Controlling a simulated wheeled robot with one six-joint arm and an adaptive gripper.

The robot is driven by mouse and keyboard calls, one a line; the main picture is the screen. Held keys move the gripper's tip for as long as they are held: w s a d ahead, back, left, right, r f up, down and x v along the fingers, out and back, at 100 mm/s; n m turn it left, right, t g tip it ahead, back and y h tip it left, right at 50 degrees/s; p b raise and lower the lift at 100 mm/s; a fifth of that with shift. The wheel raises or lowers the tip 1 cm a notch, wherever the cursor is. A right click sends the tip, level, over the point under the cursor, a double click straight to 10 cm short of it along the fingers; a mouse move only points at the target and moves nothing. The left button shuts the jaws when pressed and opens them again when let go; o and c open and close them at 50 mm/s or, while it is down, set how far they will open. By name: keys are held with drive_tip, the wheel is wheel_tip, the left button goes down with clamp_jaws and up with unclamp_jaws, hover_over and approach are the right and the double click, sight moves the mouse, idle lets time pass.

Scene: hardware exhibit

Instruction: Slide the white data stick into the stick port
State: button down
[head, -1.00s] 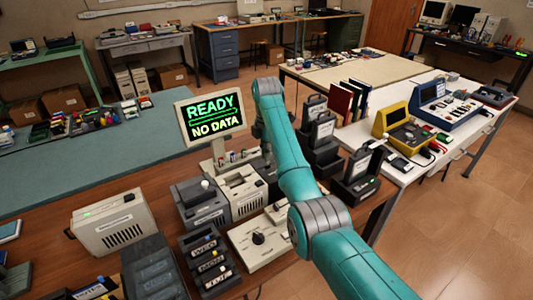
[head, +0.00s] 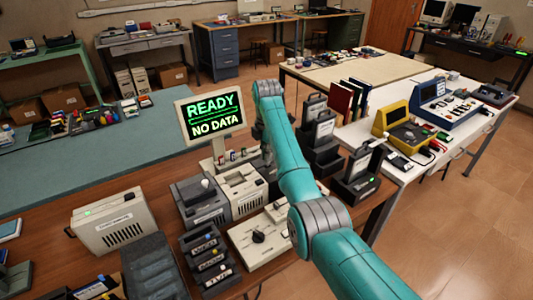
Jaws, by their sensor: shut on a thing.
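My teal arm reaches from the lower right up over the wooden bench. My gripper (head: 265,157) points down behind the arm, beside the cream and grey machines, and only a dark part of it shows. It is shut, but its fingertips and the white data stick are hidden behind my arm. The screen (head: 211,115) left of the gripper reads "READY" and "NO DATA" in green and yellowish letters. I cannot make out the stick port; machines with slots (head: 243,190) stand just below the screen.
A cream control panel with a dark knob (head: 258,237) and a row of labelled dark holders (head: 208,262) stand at the front. Dark upright stands (head: 358,180) are right of the arm. A cream box (head: 110,222) is at left. Bare wood lies between box and machines.

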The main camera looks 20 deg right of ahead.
drive_tip(key=shift+f, duration=1.05)
drive_tip(key=c, duration=1.2)
unclamp_jaws()
